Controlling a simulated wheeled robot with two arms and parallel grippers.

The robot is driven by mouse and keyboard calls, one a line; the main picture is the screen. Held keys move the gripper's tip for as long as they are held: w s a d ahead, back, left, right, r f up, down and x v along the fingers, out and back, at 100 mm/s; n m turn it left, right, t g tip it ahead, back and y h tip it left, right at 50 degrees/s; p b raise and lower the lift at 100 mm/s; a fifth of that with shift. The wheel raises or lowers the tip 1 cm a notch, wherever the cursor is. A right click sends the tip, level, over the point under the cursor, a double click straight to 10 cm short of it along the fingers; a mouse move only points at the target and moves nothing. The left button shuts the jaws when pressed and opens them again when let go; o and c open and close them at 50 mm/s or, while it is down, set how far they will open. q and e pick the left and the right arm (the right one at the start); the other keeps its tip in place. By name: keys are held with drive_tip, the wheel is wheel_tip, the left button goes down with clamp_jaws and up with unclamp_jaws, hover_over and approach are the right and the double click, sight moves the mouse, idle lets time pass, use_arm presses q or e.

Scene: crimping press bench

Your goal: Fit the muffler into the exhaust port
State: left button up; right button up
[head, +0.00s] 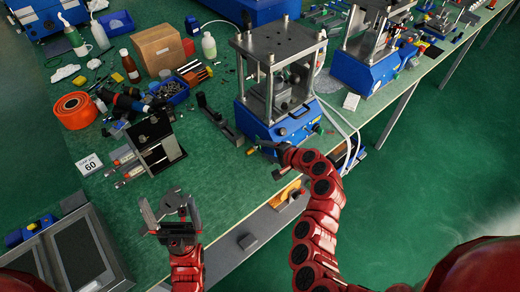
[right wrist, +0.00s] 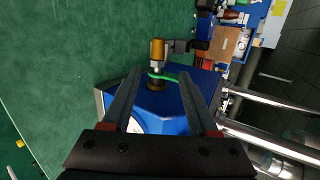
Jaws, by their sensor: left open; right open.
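A small brass cylindrical fitting (right wrist: 157,48), which looks like the muffler, shows in the right wrist view beyond my fingertips. It is beside the blue press body (right wrist: 175,112), in line with a dark round fitting and a green band; whether it is seated in a port I cannot tell. My right gripper (right wrist: 160,78) is open, its two fingers either side of the dark fitting and short of the brass part. In the head view my right gripper (head: 262,147) is at the press's front left corner. My left gripper (head: 172,214) is open and empty above the bench's front edge.
The press (head: 278,95) has metal posts and a top plate. A dark bracket (head: 218,118) stands left of it. A tool holder (head: 152,145), an orange spool (head: 75,110), bottles and a cardboard box (head: 158,48) crowd the left.

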drive_tip(key=b+v, duration=0.3)
drive_tip(key=v, duration=1)
drive_tip(key=shift+s+d, duration=0.2)
drive_tip(key=shift+d, duration=0.1)
